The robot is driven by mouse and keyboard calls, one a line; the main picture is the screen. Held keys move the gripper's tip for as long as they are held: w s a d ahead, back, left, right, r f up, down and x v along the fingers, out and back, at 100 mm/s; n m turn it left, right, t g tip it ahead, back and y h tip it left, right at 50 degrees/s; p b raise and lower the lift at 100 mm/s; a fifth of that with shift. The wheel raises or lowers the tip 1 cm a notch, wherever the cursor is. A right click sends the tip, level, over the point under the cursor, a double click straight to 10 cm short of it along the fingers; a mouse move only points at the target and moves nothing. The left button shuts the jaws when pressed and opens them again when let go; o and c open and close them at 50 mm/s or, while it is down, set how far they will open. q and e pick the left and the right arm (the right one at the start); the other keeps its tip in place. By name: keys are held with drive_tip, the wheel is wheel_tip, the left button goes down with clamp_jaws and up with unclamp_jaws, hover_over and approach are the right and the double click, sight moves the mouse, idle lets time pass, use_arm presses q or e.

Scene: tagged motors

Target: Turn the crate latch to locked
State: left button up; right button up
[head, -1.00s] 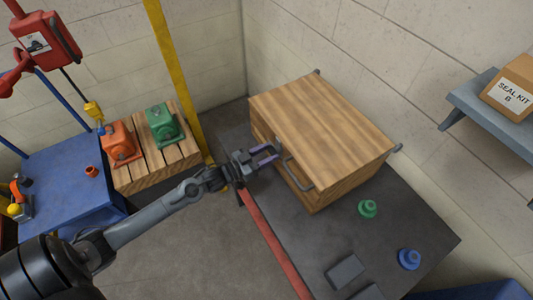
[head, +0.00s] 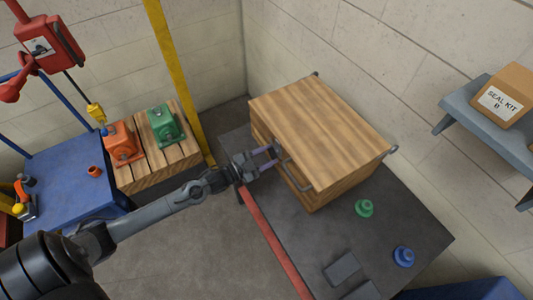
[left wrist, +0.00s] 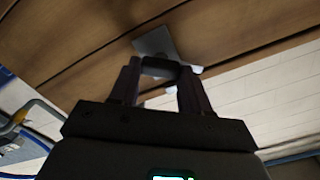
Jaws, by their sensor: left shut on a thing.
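The wooden crate (head: 320,125) sits on a dark table, with a grey bar handle (head: 296,176) on its front. My left gripper (head: 276,158) is at the crate's front face, left of that handle. In the left wrist view, a grey latch plate (left wrist: 154,41) lies on the wooden boards. The dark latch lever (left wrist: 160,67) sits between the fingertips of my left gripper (left wrist: 158,75), which is shut on it. In the head view the latch is hidden or too small to make out. My right gripper is not in view.
A green knob-like part (head: 364,208) and a blue one (head: 404,256) stand on the dark table (head: 300,235). A red strip (head: 270,240) edges it. Orange (head: 122,142) and green (head: 165,124) motors sit on a pallet at left. A shelf (head: 480,125) holds a box.

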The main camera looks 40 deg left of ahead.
use_arm(q)
drive_tip(key=m+p, duration=0.1)
drive_tip(key=m, duration=0.4)
drive_tip(key=shift+m, duration=0.3)
drive_tip(key=m, duration=0.3)
drive_tip(key=shift+p, duration=0.3)
drive_tip(key=shift+d+f+m, duration=0.1)
drive_tip(key=shift+m, duration=0.8)
drive_tip(key=o, duration=1.1)
drive_tip(key=shift+c, duration=0.2)
drive_tip(key=shift+s, duration=0.1)
